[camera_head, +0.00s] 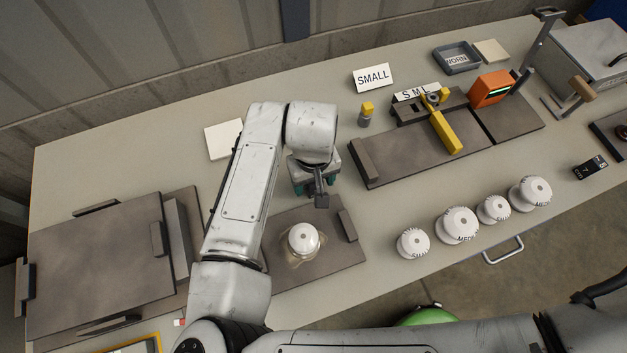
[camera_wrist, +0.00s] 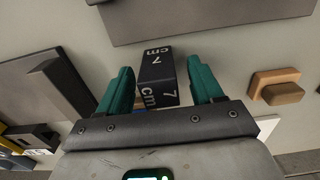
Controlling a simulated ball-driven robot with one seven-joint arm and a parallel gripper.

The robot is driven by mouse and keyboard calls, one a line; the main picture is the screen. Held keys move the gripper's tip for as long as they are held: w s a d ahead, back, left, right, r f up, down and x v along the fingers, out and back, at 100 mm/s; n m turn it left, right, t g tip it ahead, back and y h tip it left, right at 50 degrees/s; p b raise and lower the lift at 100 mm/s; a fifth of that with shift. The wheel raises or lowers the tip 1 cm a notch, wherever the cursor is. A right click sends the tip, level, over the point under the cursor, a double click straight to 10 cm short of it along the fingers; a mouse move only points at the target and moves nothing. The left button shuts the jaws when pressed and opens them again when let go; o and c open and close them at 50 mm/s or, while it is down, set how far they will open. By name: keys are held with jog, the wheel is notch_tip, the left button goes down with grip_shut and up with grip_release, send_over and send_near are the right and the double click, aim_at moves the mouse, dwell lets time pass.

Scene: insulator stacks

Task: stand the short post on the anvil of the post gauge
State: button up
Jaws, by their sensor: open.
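My gripper (camera_head: 313,187) points down over the bench in the head view. In the wrist view its green fingers (camera_wrist: 159,66) are open, one on each side of a dark block (camera_wrist: 157,80) marked 7 cm; whether they touch it is unclear. What looks like the gauge (camera_head: 430,140) has a long dark base, S M L letters, a yellow slider and an orange readout. I cannot tell which part is the anvil or surely which item is the short post. A white insulator (camera_head: 413,243) at front appears marked SMALL.
Several more white insulators (camera_head: 456,225) stand along the front edge. Another white one (camera_head: 303,240) sits on a dark plate near my gripper. A yellow-capped piece (camera_head: 366,118) and a SMALL sign (camera_head: 373,77) are behind. A second dark marked block (camera_head: 590,168) lies right.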

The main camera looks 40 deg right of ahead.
jog(key=shift+c, duration=0.3)
grip_shut()
jog(key=shift+r, duration=0.1)
